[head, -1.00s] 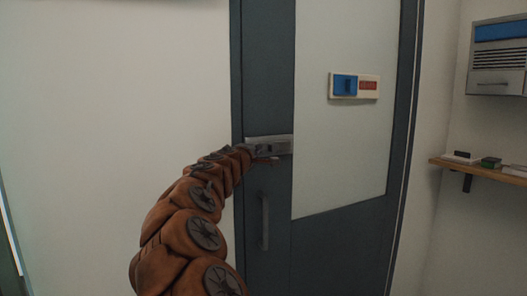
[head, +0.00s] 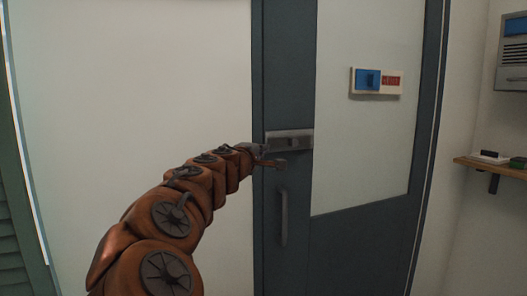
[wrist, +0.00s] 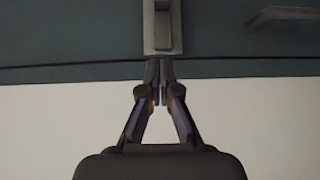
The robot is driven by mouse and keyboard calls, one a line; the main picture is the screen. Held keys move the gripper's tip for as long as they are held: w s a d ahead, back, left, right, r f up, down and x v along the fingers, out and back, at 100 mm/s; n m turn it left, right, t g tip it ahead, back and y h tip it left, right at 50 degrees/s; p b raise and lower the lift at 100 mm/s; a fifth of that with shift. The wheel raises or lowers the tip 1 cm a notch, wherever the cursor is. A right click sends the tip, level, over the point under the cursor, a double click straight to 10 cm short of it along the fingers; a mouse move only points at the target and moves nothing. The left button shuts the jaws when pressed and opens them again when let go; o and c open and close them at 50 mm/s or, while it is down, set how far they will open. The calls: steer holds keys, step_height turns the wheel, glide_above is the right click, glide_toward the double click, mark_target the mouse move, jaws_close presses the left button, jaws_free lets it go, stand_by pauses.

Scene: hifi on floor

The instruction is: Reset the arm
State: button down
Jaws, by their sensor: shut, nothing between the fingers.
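My gripper (head: 268,160) is at the end of my orange segmented arm, in front of the left edge of a dark blue-grey door (head: 350,248). In the wrist view my gripper (wrist: 160,68) has its two fingers together, with nothing between them. The fingertips point at the lower end of a grey metal plate (wrist: 161,25) on the door. In the head view this lock plate (head: 298,138) sits just above and right of the gripper. I cannot tell whether the fingertips touch it.
A vertical door handle (head: 284,217) is below the lock plate. A blue and red sign (head: 377,81) is on the door's pale panel. A wooden shelf (head: 497,166) with small items and a wall unit (head: 512,55) are at the right. Bare wall (head: 130,80) lies left.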

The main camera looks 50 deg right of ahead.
stand_by(0.5)
steer(key=s+a+f+m+g+y+p, duration=0.45)
steer(key=s+a+f+m+y, duration=0.35)
steer(key=s+a+f, duration=0.85)
steer(key=s+a+f+n+g+y+p, duration=0.1)
steer(key=s+a+f+n+g+y, duration=0.1)
steer(key=s+a+f+y, duration=0.2)
steer(key=s+a+f+n+g+y+p, duration=0.1)
steer(key=s+a+f+y, duration=0.3)
steer(key=a, duration=1.5)
steer(key=s+f, duration=0.3)
steer(key=s, duration=0.3)
steer(key=shift+s+a+f+n+g+y+p, duration=0.15)
steer(key=shift+a+f+n+g+y+p, duration=0.15)
steer(key=shift+a+n+g+y, duration=0.1)
steer(key=shift+d, duration=0.2)
